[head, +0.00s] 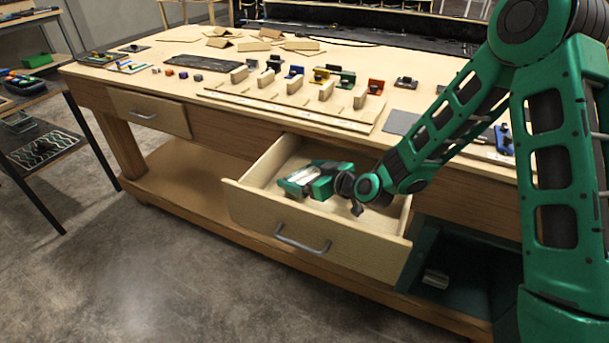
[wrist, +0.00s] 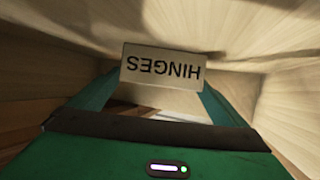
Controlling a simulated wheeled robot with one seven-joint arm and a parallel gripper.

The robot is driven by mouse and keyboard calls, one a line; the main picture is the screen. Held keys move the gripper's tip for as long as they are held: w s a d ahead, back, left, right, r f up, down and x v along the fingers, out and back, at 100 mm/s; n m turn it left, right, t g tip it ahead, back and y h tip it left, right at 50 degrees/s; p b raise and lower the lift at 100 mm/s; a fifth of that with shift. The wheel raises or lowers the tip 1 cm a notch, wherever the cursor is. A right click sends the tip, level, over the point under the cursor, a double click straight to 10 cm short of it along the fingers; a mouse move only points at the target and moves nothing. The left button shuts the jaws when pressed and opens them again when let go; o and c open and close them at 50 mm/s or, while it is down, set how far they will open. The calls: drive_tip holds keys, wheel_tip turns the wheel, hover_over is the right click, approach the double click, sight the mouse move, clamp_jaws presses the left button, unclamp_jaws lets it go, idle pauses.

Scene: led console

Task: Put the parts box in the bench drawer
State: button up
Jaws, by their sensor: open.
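The bench drawer (head: 262,215) is pulled out from the bench. My gripper (head: 299,182) is inside it, below the rim, with its green fingers open. The parts box (wrist: 162,66), a pale box labelled HINGES, sits between the fingertips in the wrist view, its label upside down. A small pale part of the box (head: 301,173) shows between the fingers in the head view. Pale drawer walls surround it in the wrist view. I cannot tell whether the box touches the drawer floor; my gripper hides its underside.
A second drawer (head: 150,113) at the left is closed. The bench top (head: 140,78) carries a row of coloured parts on a wooden rack (head: 290,108), and several small blocks. A dark shelf unit (head: 45,145) stands at the left. The floor in front is clear.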

drive_tip(key=v, duration=0.7)
drive_tip(key=shift+s+d, duration=0.1)
drive_tip(key=shift+r, duration=0.1)
